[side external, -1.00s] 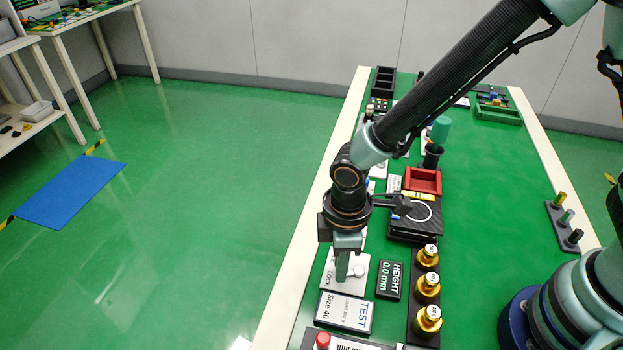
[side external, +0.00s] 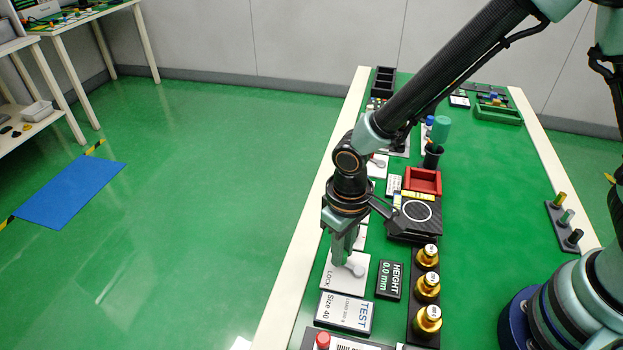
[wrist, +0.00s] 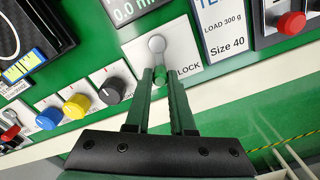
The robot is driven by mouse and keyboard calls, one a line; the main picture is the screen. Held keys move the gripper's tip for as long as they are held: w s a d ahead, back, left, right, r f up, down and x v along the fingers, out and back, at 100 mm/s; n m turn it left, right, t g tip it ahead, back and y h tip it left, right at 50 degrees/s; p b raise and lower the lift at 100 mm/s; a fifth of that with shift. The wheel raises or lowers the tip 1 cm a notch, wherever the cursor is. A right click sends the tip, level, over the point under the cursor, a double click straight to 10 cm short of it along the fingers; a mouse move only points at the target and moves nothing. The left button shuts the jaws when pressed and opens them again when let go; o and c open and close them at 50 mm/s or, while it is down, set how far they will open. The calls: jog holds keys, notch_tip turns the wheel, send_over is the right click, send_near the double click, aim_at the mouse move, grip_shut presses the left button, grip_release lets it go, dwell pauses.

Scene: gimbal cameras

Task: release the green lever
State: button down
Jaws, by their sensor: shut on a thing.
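The green lever (wrist: 160,74) extends from a pale round hub (wrist: 157,43) on the white LOCK plate (wrist: 181,50). In the wrist view my gripper (wrist: 161,82) has its two long green fingers on either side of the lever's end, shut on it. In the side external view my gripper (side external: 343,262) reaches down to the LOCK plate (side external: 340,281), left of the pale hub (side external: 357,270). The fingers hide most of the lever there.
The HEIGHT display (side external: 389,280) reads 0.0 mm, right of the plate. The TEST card (side external: 344,313) lies in front. Several brass weights (side external: 427,287) stand farther right. Black, yellow (wrist: 76,105) and blue knobs line up beside the plate in the wrist view.

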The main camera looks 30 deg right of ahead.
jog(key=shift+w+d+m, duration=0.15)
jog(key=shift+d+m, duration=0.2)
jog(key=shift+m, duration=0.75)
jog(key=c, duration=0.8)
grip_release()
jog(key=shift+o, duration=0.2)
jog(key=shift+r, duration=0.1)
notch_tip(320, 180, up, 12)
jog(key=s+d+r+t, duration=0.1)
jog(key=d+r+t, duration=0.1)
jog(key=d, duration=0.4)
jog(key=s+d+r+t, duration=0.1)
jog(key=d+r, duration=0.4)
jog(key=d, duration=0.2)
jog(key=d+r+t, duration=0.2)
jog(key=d+r, duration=0.2)
jog(key=d, duration=0.3)
jog(key=shift+s+m+t, duration=0.3)
jog(key=shift+s+m, duration=0.1)
